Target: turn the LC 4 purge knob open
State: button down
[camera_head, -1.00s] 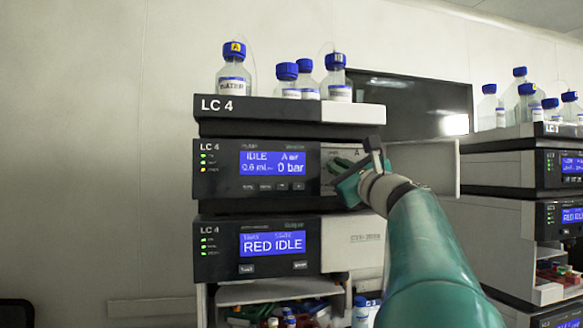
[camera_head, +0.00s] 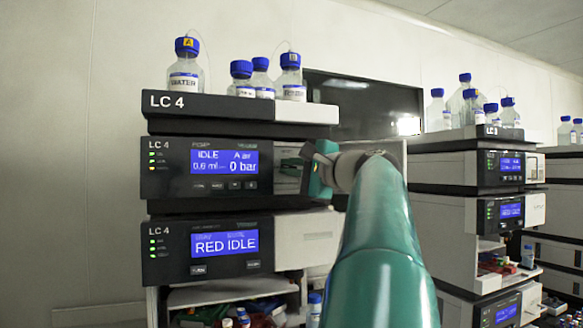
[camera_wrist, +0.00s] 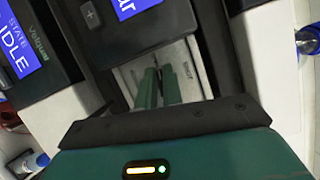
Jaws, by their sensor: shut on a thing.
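The LC 4 pump module (camera_head: 182,172) is the middle unit of the near stack in the head view. Its blue screen (camera_head: 223,162) reads IDLE and 0 bar. My gripper (camera_head: 284,168) reaches into the pale recess at the module's right side. In the wrist view my gripper's two green fingers (camera_wrist: 158,74) are close together, with their tips at the pale panel (camera_wrist: 187,62). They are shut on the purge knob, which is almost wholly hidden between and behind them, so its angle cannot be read.
Blue-capped bottles (camera_head: 290,78) stand on the tray (camera_head: 205,107) above the pump. A RED IDLE module (camera_head: 170,250) sits below. Another instrument stack (camera_head: 455,172) stands further right.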

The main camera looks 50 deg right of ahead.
jog(key=shift+n, duration=0.5)
jog(key=c, duration=1.5)
grip_release()
jog(key=shift+w+d+f, duration=0.1)
jog(key=shift+w, duration=0.1)
jog(key=shift+c, duration=0.2)
jog(key=s+a, duration=0.2)
jog(key=s, duration=1.2)
jog(key=shift+f, duration=0.2)
jog(key=shift+w, duration=0.1)
